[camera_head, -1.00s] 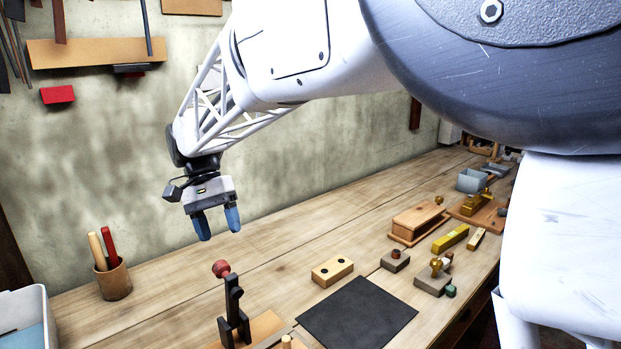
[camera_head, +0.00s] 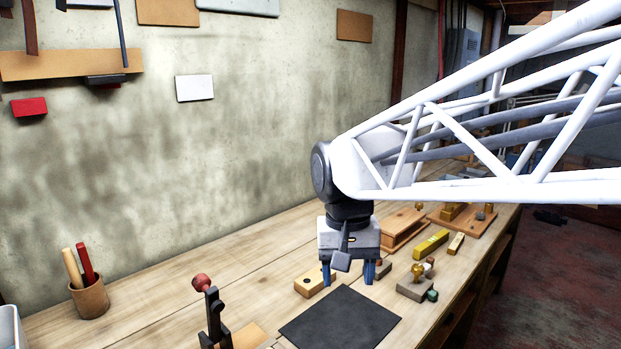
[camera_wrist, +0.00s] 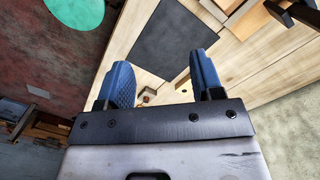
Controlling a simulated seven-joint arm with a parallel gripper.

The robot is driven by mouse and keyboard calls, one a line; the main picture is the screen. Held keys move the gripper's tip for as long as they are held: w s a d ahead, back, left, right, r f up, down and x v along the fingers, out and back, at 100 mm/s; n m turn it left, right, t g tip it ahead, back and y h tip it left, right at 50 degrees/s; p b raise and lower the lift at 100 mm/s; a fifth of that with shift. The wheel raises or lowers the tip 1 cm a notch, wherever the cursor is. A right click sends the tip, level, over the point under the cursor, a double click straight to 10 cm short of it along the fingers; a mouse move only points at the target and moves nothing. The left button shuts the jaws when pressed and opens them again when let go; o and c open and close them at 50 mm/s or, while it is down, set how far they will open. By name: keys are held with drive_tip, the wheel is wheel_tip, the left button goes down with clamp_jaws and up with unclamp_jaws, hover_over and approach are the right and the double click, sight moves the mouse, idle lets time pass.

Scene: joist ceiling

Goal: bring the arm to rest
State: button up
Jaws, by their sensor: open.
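My gripper (camera_head: 348,274) hangs pointing down above the workbench (camera_head: 185,285), near the black mat (camera_head: 340,318). Its two blue fingers are apart with nothing held between them. In the wrist view my gripper (camera_wrist: 160,80) also shows its fingers spread, with the black mat (camera_wrist: 175,45) on the bench beyond them. Part of a wooden block with holes (camera_head: 312,283) is hidden behind the gripper in the head view.
A toggle clamp with a red knob (camera_head: 212,310) stands at the front. A cup with red and tan handles (camera_head: 90,297) is at left. A wooden box (camera_head: 400,232), a yellow level (camera_head: 431,245) and a grey block with brass knob (camera_head: 414,289) lie right.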

drive_tip(key=s+d+f+t, duration=0.1)
drive_tip(key=s+d+f, duration=0.2)
drive_tip(key=s+d, duration=0.3)
drive_tip(key=s+d+f+t, duration=0.2)
drive_tip(key=s+d+f, duration=0.1)
drive_tip(key=s+d, duration=0.3)
drive_tip(key=shift+s+d+f, duration=0.15)
drive_tip(key=shift+s+f, duration=0.1)
drive_tip(key=shift+s, duration=0.5)
idle(1.5)
